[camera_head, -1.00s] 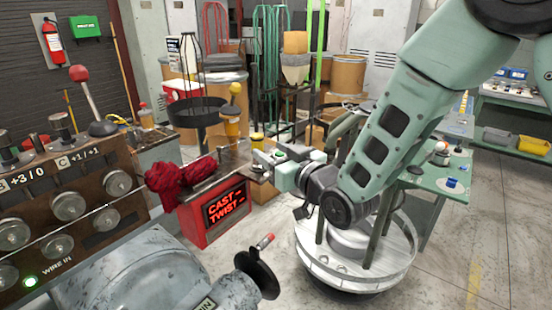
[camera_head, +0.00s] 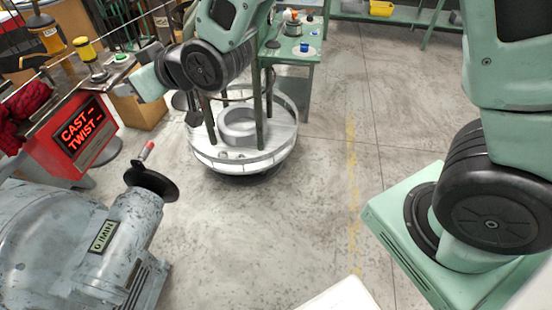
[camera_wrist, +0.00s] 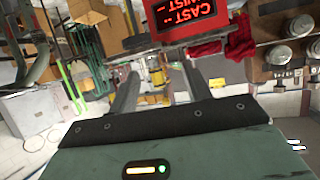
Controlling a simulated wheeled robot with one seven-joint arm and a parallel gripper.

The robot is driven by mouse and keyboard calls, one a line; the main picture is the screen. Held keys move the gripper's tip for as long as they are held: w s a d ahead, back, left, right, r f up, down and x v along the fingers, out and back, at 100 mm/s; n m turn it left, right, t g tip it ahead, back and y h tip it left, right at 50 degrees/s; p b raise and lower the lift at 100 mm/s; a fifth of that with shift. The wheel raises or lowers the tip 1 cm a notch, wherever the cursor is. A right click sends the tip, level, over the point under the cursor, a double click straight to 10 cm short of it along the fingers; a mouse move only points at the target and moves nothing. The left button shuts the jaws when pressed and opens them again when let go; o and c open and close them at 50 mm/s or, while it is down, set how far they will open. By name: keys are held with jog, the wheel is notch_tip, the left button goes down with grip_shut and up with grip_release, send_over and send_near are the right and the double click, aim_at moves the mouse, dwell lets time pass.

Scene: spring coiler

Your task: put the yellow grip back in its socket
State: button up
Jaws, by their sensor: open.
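A yellow-topped piece with a dark lower part (camera_head: 84,50) stands on the bench near a round plate, just beyond my gripper. A second yellow piece (camera_head: 50,42) stands farther left, near the picture edge. I cannot tell which is the grip, and no socket is clearly visible. My gripper (camera_head: 119,88) is at the bench's right end, with its fingers pointing left. In the wrist view the two fingers are apart (camera_wrist: 156,82). A small yellow thing (camera_wrist: 155,98) shows beyond the gap between them, not visibly touching either finger.
A red display box reading CAST TWIST (camera_head: 82,125) and a red cloth (camera_head: 22,105) lie left of my gripper. A grey motor housing (camera_head: 75,235) with a black crank disc (camera_head: 152,181) fills the lower left. A round white stand (camera_head: 238,158) stands at centre.

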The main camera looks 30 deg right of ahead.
jog(key=s+d+f+g+h, duration=0.1)
jog(key=s+d+g+h, duration=0.3)
jog(key=s, duration=1)
jog(key=s+d+f+g+h, duration=0.2)
jog(key=s+d+g, duration=0.4)
jog(key=s+d, duration=0.4)
jog(key=s+h, duration=0.1)
jog(key=s, duration=0.3)
jog(key=shift+s+d+h, duration=0.15)
jog(key=shift+h, duration=0.25)
